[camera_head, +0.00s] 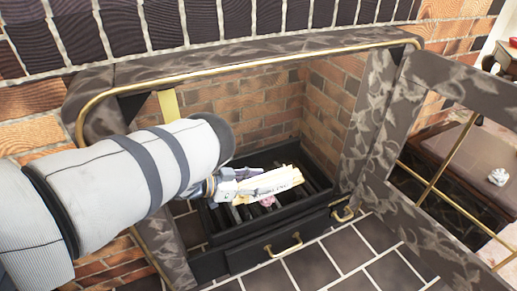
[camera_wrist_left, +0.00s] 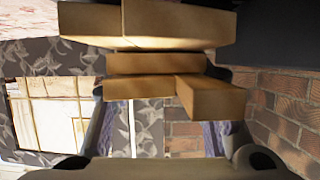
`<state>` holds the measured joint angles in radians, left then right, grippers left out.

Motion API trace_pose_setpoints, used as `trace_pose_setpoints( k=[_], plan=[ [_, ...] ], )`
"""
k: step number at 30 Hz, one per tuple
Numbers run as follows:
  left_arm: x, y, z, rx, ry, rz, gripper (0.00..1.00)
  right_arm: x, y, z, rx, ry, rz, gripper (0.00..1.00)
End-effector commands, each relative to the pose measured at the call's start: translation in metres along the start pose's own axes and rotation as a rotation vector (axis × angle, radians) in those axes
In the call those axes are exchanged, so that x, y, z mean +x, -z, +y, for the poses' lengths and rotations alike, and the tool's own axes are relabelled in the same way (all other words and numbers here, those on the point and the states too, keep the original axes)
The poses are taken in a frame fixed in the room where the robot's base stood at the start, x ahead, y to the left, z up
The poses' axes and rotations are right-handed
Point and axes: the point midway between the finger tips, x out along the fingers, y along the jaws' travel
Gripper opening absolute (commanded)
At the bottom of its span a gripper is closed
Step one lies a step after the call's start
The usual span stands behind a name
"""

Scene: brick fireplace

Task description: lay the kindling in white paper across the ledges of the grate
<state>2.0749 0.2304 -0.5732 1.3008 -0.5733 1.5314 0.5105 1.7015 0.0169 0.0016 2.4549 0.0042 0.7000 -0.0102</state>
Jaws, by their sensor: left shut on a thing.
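My left gripper (camera_head: 228,186) reaches in from the left in the head view and is shut on the kindling in white paper (camera_head: 272,183). The bundle is long, pale and slightly tilted. It is over the black barred grate (camera_head: 287,203) in the fireplace; I cannot tell whether it touches the ledges. In the left wrist view the kindling's brown sticks (camera_wrist_left: 210,97) show between and beyond the fingers of the gripper (camera_wrist_left: 165,120). My arm hides the left part of the grate. My right gripper is not in view.
A small pink thing (camera_head: 267,201) lies in the grate under the bundle. A brass rail (camera_head: 250,62) runs around the fireplace opening. Brass handles (camera_head: 283,247) are on the black front. Marbled surround (camera_head: 375,110) stands at right, with a brown bench (camera_head: 455,170) beyond. The tiled hearth (camera_head: 345,250) is clear.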

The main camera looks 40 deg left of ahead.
Motion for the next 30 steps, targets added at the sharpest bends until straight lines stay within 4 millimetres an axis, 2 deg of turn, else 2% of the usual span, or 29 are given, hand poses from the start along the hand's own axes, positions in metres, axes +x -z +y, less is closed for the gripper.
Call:
trace_pose_setpoints(
  k=[11, 27, 28, 30],
  plan=[
    [0.000, 0.000, 0.000, 0.001, 0.000, 0.001, 0.07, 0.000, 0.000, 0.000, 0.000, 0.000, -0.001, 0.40],
    [0.004, -0.011, 0.000, 0.001, 0.000, 0.000, 0.07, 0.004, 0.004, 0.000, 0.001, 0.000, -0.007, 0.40],
    [0.004, -0.011, 0.000, 0.001, 0.000, 0.000, 0.43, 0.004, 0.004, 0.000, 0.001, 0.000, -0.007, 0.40],
    [0.004, -0.010, 0.000, 0.001, 0.000, 0.001, 0.59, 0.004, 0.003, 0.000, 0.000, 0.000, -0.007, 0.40]
  ],
)
